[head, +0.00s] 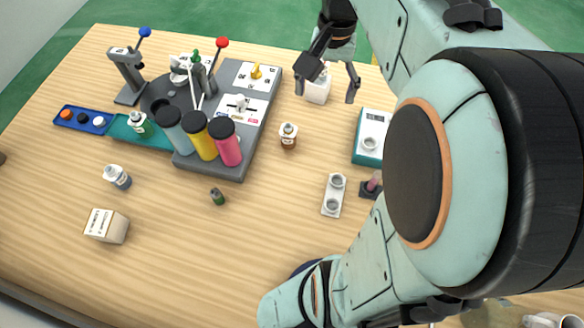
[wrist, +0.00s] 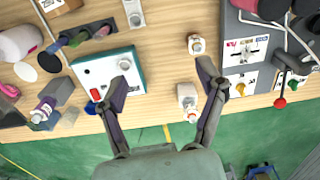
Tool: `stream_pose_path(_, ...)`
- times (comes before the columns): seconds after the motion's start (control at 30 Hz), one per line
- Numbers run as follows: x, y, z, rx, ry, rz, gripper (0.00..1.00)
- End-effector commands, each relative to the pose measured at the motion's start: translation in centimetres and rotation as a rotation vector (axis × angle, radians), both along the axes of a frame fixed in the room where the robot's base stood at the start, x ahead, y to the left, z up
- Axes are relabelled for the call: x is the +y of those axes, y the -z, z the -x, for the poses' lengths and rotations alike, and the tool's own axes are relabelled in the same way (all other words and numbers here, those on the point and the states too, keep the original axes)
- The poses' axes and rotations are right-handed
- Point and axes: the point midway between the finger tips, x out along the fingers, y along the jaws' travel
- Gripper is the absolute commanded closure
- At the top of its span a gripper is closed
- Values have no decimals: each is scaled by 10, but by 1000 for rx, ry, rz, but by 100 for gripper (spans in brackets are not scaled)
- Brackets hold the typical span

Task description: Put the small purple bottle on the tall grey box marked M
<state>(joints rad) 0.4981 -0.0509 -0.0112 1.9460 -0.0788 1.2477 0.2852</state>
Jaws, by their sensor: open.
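My gripper (head: 331,84) is open and empty at the far side of the table. A small bottle with a white label and a purplish body (wrist: 43,110) is at the left of the wrist view, by a grey block (wrist: 61,88). It may be the purple bottle; my arm hides that area in the head view. I cannot read an M on any grey box.
A teal-and-white device (head: 371,135) is right of my gripper. A brown bottle (head: 288,136) stands in front. A grey station (head: 221,172) carries several coloured cylinders and levers. A cream box (head: 107,226) is at front left. The front middle of the table is mostly clear.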

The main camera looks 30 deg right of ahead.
Motion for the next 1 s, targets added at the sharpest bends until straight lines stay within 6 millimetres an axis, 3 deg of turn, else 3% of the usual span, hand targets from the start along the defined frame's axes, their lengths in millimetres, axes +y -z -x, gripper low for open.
stream_pose_path(0.03, 42, 4, 18, -7, -169, -3, 30)
stream_pose_path(0.1, 85, 16, 47, -11, -383, -14, 30)
stream_pose_path(0.2, 122, 34, 85, -16, -618, -26, 30)
stream_pose_path(0.3, 139, 49, 110, -19, -761, -35, 30)
stream_pose_path(0.43, 145, 56, 122, -19, -829, -39, 30)
stream_pose_path(0.73, 145, 57, 122, -17, -828, -40, 30)
stream_pose_path(0.77, 145, 57, 122, -17, -828, -40, 24)
stream_pose_path(0.83, 145, 56, 122, -18, -841, -40, 2)
stream_pose_path(0.97, 145, 55, 127, -1, -967, -49, 0)
stream_pose_path(1.0, 144, 45, 121, -16, -1042, -40, 0)
